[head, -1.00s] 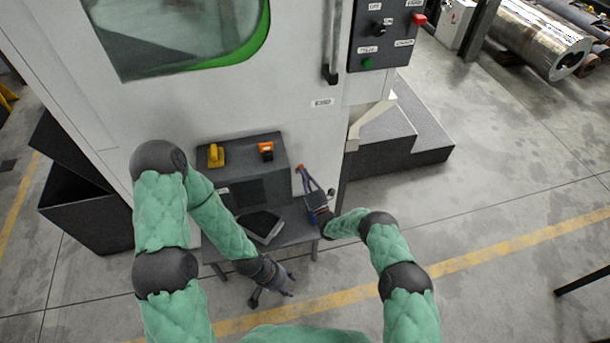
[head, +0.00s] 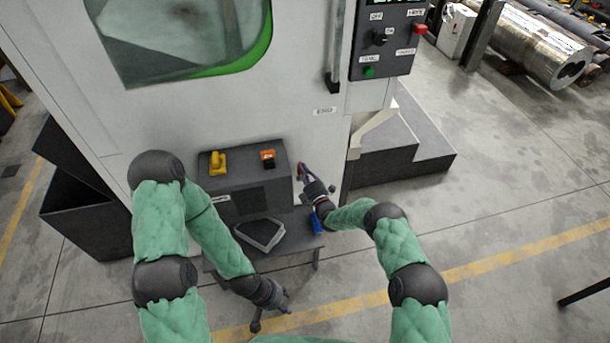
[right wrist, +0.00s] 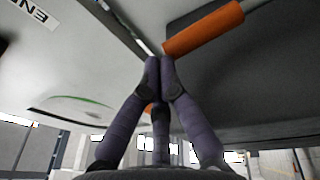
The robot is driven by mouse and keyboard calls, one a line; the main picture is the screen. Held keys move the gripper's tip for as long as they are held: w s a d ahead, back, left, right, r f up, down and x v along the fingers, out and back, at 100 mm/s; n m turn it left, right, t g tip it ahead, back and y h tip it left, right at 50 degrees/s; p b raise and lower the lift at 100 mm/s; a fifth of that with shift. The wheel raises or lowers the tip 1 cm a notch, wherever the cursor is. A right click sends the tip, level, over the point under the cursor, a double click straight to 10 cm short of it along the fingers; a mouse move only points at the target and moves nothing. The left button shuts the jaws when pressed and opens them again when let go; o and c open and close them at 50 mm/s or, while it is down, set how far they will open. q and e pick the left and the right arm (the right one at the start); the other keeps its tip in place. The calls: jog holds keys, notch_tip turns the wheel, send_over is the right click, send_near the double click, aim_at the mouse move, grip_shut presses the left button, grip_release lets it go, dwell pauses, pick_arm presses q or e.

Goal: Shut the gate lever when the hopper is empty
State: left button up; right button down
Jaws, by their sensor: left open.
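An orange-handled lever (head: 301,166) sits on the machine front, right of the dark box; I take it as the gate lever. Its thick orange handle (right wrist: 204,28) shows in the right wrist view. My right gripper (head: 304,172) is at the lever. In the right wrist view its purple fingers (right wrist: 160,64) meet at the tips just under the handle's left end, with nothing visible between the tips. I cannot tell if they touch the handle. My left gripper (head: 272,312) is open and empty, low in front of the shelf. I cannot pick out a hopper or its contents.
A dark box (head: 240,176) carries a yellow part (head: 217,162) and an orange part (head: 267,155). A grey tray (head: 278,240) and a blue object (head: 317,222) sit on the shelf below. A control panel (head: 388,45) is upper right. Open floor lies right.

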jog(key=shift+w+r, duration=0.2)
jog(key=shift+r, duration=0.15)
jog(key=shift+s, duration=0.1)
jog(key=v, duration=1.2)
jog(key=shift+f, duration=0.3)
jog(key=s+d+f+m+g+h, duration=0.5)
jog(key=s+d+f+m+g, duration=0.25)
jog(key=s+f+m, duration=0.4)
jog(key=s+d+r+m+g, duration=0.1)
jog(key=s+m+g, duration=0.3)
jog(key=s+m, duration=0.3)
jog(key=s+d+r+m+g+b, duration=0.1)
jog(key=s+m+g, duration=0.4)
jog(key=s, duration=1.2)
jog(key=m, duration=0.3)
jog(key=shift+s+d+r+h, duration=0.3)
jog(key=shift+s+d+r, duration=0.05)
jog(key=shift+s, duration=0.05)
